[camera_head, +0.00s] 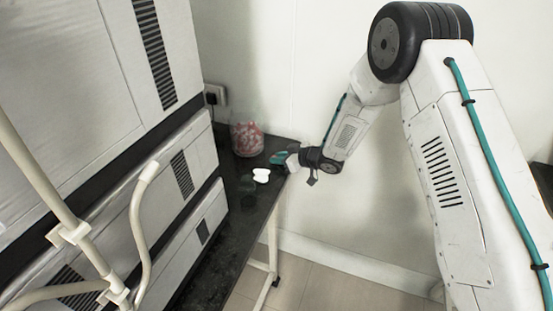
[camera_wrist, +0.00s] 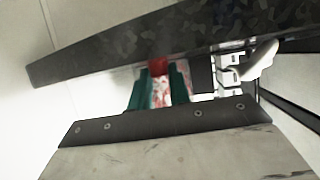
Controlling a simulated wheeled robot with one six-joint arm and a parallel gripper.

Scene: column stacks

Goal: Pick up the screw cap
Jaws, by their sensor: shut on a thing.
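My gripper (camera_head: 278,158) is at the right side of the dark table, low over its top, with its teal fingers pointing left. In the wrist view my gripper (camera_wrist: 160,72) is shut on a small red piece, which I take to be the screw cap (camera_wrist: 158,66). Only a little of the cap shows between the fingertips. The head view does not show the cap clearly. Whether it touches the table cannot be told.
A jar with red and white contents (camera_head: 248,138) stands at the table's back. A small white object (camera_head: 262,175) lies near my gripper. The narrow dark table (camera_head: 238,245) runs beside large white cabinets (camera_head: 165,185) on the left. A pale tubular frame (camera_head: 140,215) stands in front.

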